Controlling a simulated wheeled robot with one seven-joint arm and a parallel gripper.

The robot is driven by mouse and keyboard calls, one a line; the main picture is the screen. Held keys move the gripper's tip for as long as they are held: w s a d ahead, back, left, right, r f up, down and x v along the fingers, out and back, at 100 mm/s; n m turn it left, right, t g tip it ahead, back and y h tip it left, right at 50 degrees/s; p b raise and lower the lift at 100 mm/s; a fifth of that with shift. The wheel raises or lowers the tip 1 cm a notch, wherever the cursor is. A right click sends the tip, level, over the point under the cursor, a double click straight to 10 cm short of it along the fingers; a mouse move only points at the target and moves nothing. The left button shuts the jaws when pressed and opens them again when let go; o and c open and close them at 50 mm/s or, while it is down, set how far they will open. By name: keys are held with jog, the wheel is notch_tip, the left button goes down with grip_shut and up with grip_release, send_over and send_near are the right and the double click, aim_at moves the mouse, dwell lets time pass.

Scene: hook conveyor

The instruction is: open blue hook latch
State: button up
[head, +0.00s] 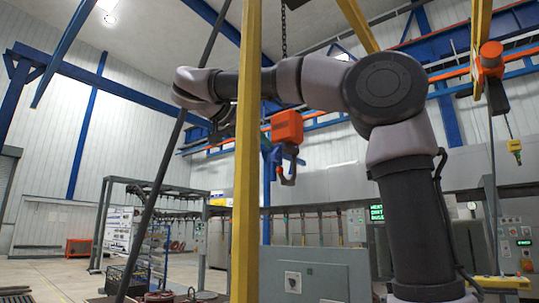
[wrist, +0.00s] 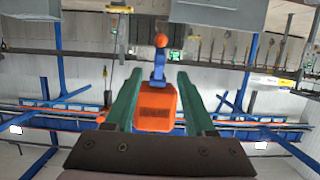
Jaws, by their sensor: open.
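In the wrist view, which looks upside down, the orange block (wrist: 155,106) shows between my fingers. A blue hook piece (wrist: 158,72) extends from it, with an orange rounded end (wrist: 160,41). I cannot tell the latch apart from the hook. My gripper (wrist: 159,78) is open, with one green finger on each side of the block and blue piece; no contact is clear. In the head view a yellow post partly hides my gripper.
The yellow post (head: 246,150) stands upright close in front. A dark slanted bar (head: 163,165) crosses left of it. A second orange hoist (head: 489,60) hangs at right. Grey cabinets (head: 318,278) and a grey frame (head: 150,190) stand behind. Open floor lies at lower left.

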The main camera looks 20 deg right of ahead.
aim_at(272, 156)
jog(key=shift+x, duration=3.35)
grip_shut()
